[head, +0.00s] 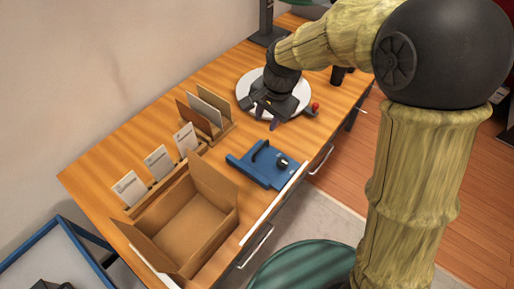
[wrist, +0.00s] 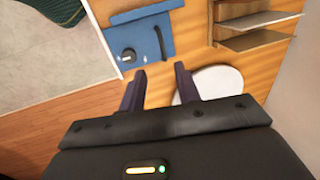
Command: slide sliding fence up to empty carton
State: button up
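The sliding fence (head: 265,163) is a blue plate with a raised handle and a dark knob, lying near the table's front edge. In the wrist view the blue fence (wrist: 143,38) is ahead of the fingers, to the upper left. The empty carton (head: 188,219) is brown, stands open with flaps spread, and is left of the fence with a gap between them. My gripper (head: 269,121) is above the table by the white round plate, beyond the fence and apart from it. In the wrist view my gripper (wrist: 158,88) has its fingers spread with nothing between them. The carton is not in the wrist view.
A wooden rack with upright panels (head: 208,106) stands behind the fence. White cards (head: 158,162) stand in a holder behind the carton. The table (head: 100,165) has bare wood at the left.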

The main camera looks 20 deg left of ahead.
aim_at(256, 152)
jog(key=a+f, duration=0.1)
jog(key=f, duration=0.4)
jog(key=w+a+f+p, duration=0.1)
jog(key=f, duration=0.5)
jog(key=a+f, duration=0.1)
jog(key=f, duration=0.4)
jog(key=shift+w+f+p, duration=0.15)
jog(key=shift+f+p, duration=0.2)
jog(key=shift+p, duration=0.05)
grip_shut()
